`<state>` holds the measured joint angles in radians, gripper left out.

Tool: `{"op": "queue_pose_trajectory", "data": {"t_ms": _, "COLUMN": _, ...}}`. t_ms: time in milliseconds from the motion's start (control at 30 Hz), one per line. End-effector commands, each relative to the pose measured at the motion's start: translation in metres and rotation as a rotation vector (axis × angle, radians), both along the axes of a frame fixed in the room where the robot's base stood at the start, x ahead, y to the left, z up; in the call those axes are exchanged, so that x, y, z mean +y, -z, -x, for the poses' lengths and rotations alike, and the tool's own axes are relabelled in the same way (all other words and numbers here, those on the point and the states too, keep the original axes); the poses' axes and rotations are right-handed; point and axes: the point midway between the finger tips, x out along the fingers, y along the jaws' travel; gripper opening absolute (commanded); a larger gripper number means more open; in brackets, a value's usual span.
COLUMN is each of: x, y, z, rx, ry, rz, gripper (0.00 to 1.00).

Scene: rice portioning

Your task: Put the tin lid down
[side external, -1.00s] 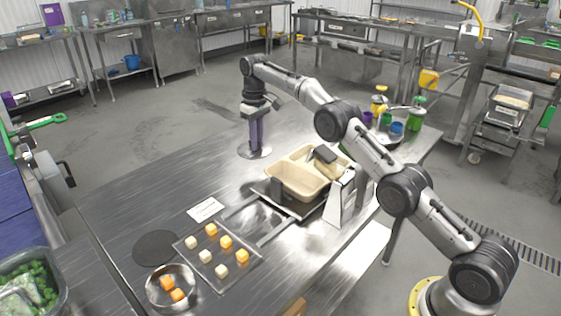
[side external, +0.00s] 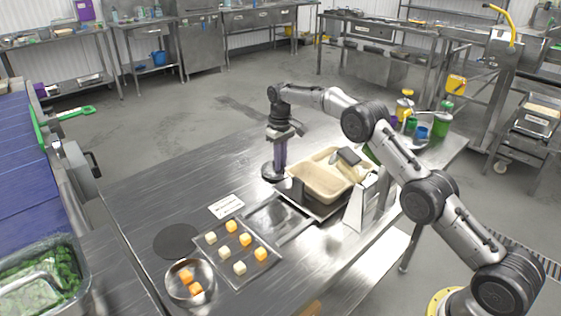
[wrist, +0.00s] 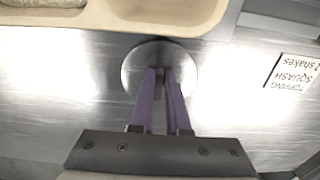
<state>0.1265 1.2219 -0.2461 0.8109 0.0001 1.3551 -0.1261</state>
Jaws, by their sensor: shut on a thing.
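My gripper (side external: 279,163) points straight down, its purple fingers shut on the knob of the round metal tin lid (side external: 268,175). In the wrist view, the fingertips (wrist: 160,78) meet at the middle of the shiny lid (wrist: 186,56). The lid is level, low at the metal table, beside the left end of the beige tub (side external: 324,187). I cannot tell whether it touches the table. The fingers hide the knob and part of the lid.
A printed card (side external: 227,206) lies left of the lid. Nearer are a tray (side external: 238,286) of orange and pale cubes, a metal bowl (side external: 209,272) with orange cubes and a dark round mat (side external: 176,241). The table behind and left of the lid is clear.

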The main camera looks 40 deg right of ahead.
Motion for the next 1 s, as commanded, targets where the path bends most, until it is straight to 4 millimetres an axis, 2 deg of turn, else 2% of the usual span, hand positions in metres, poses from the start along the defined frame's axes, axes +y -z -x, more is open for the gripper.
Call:
{"op": "queue_pose_trajectory", "data": {"t_ms": 100, "x": 0.0, "y": 0.002, "z": 0.0, "rx": -0.001, "ry": 0.0, "rz": 0.0, "gripper": 0.0}}
{"op": "queue_pose_trajectory", "data": {"t_ms": 133, "x": 0.0, "y": 0.003, "z": 0.0, "rx": -0.001, "ry": 0.0, "rz": 0.0, "gripper": 0.16}}
{"op": "queue_pose_trajectory", "data": {"t_ms": 300, "x": 0.0, "y": 0.003, "z": 0.0, "rx": 0.0, "ry": 0.0, "rz": 0.0, "gripper": 0.44}}
{"op": "queue_pose_trajectory", "data": {"t_ms": 667, "x": 0.0, "y": -0.002, "z": 0.0, "rx": -0.001, "ry": 0.0, "rz": 0.0, "gripper": 0.44}}
{"op": "queue_pose_trajectory", "data": {"t_ms": 1000, "x": 0.0, "y": -0.054, "z": -0.001, "rx": -0.002, "ry": 0.0, "rz": 0.0, "gripper": 0.44}}
